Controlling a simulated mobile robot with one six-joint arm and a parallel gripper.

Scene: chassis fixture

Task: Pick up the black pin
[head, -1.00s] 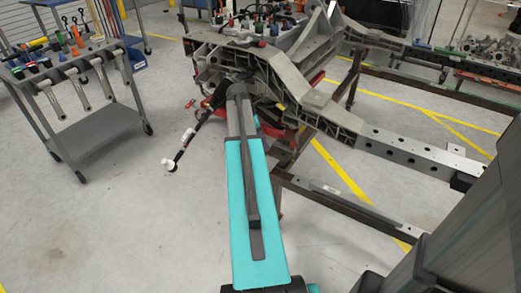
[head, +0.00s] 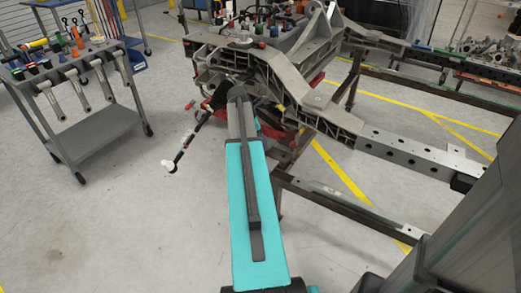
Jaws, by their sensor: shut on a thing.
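My teal arm (head: 252,205) reaches up and away through the middle of the head view to a dark grey joint. My gripper is hidden beyond or behind that joint, so what it holds does not show. I cannot make out the black pin. A slim black-and-white rod (head: 183,150) with a white end slants down left of the joint; I cannot tell what it is attached to. The grey chassis fixture (head: 300,90) stands just beyond the arm, with several small coloured pegs (head: 258,28) on its top.
A grey cart (head: 95,130) with tools and hanging metal parts stands at the left. A long perforated rail (head: 405,150) runs to the right from the fixture. Red parts and a dark stand are under the fixture. Bare floor lies at the lower left.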

